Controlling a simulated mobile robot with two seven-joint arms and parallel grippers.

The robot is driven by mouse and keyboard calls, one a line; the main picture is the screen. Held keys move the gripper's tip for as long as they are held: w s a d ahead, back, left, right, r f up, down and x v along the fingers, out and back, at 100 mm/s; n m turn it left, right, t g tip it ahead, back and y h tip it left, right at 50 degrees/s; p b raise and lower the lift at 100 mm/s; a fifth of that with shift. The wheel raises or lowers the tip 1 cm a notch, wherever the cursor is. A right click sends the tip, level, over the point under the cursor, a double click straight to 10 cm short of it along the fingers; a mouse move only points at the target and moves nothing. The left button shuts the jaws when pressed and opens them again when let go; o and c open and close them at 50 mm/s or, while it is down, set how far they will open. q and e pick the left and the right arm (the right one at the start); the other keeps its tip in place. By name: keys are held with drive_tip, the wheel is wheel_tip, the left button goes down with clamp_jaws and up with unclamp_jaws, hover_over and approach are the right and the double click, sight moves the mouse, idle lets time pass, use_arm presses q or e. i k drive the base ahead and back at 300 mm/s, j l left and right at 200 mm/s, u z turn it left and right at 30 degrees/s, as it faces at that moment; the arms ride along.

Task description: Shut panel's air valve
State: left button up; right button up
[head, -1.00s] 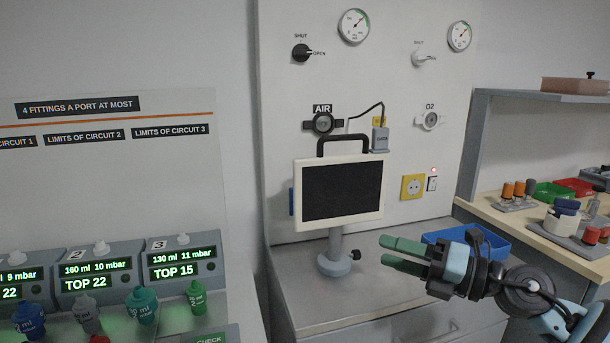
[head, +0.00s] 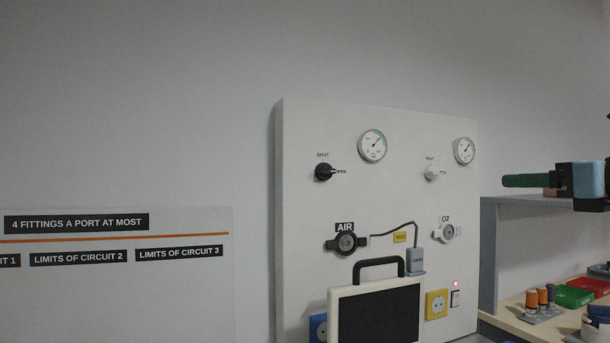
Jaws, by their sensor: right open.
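The wall panel (head: 300,250) stands in the middle of the head view. Its black air valve knob (head: 324,172) sits at the upper left, above the AIR outlet (head: 346,243), with its handle pointing right toward OPEN; SHUT is printed above it. A white valve knob (head: 431,173) sits to its right, above the O2 outlet (head: 446,232). My right gripper (head: 507,181) is at the right edge, well right of both knobs and apart from the panel. It is open and empty, seen side-on with its green fingers pointing left. My left gripper is out of view.
Two round gauges, (head: 372,145) and (head: 464,151), sit above the knobs. A screen with a black handle (head: 378,312) stands before the lower panel. A cable runs to a grey plug box (head: 415,262). A shelf unit (head: 489,250) is at the right. The air left of the panel is clear.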

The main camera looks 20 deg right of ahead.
sight(323, 172)
drive_tip(key=i+j, duration=0.25)
drive_tip(key=j, duration=0.15)
drive_tip(key=i+j, duration=0.2)
drive_tip(key=j, duration=0.25)
drive_tip(key=i+j, duration=0.25)
drive_tip(key=j, duration=0.15)
